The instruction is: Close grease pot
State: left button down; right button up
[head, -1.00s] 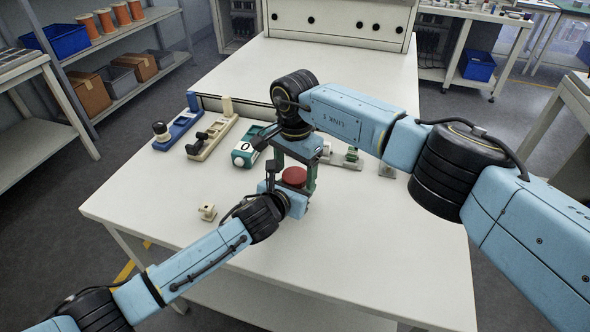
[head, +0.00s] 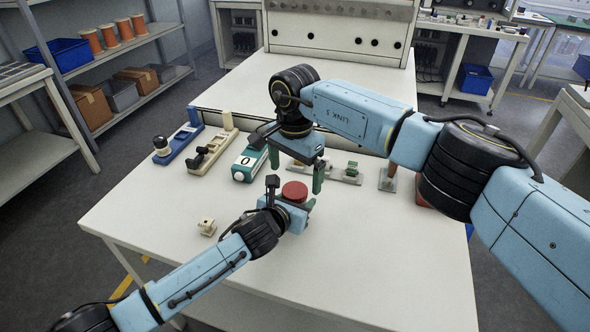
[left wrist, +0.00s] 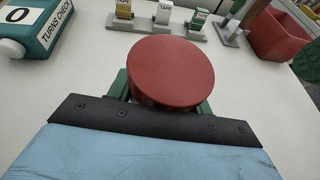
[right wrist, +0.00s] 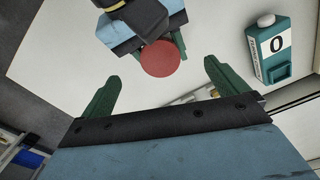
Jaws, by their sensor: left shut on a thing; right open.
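The grease pot shows as a round red top (head: 294,191), held level by my left gripper (head: 292,203) over the front of the table. In the left wrist view the red top (left wrist: 171,72) sits between the green fingers and hides most of what is below it, so I cannot tell how tightly it is seated. My right gripper (head: 297,168) is open and empty, just behind and above the pot. In the right wrist view the red top (right wrist: 160,58) lies beyond the parted fingertips, apart from them.
A teal counter box showing 0 (head: 249,161) stands behind the pot to the left. A tape rack (head: 345,175) stands behind right, and a red bin (left wrist: 281,33) is farther right. A small beige block (head: 207,227) lies front left. The front table is mostly clear.

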notch_tip(320, 180, up, 12)
dwell(0.5)
pick_arm(q)
jog(key=c, duration=0.6)
grip_release()
jog(key=shift+o, duration=0.2)
jog(key=shift+s+a, duration=0.1)
jog(key=p+v, duration=0.3)
jog(key=v, duration=1)
jog(key=shift+r, duration=0.15)
pick_arm(e)
jog(key=shift+r, duration=1.7)
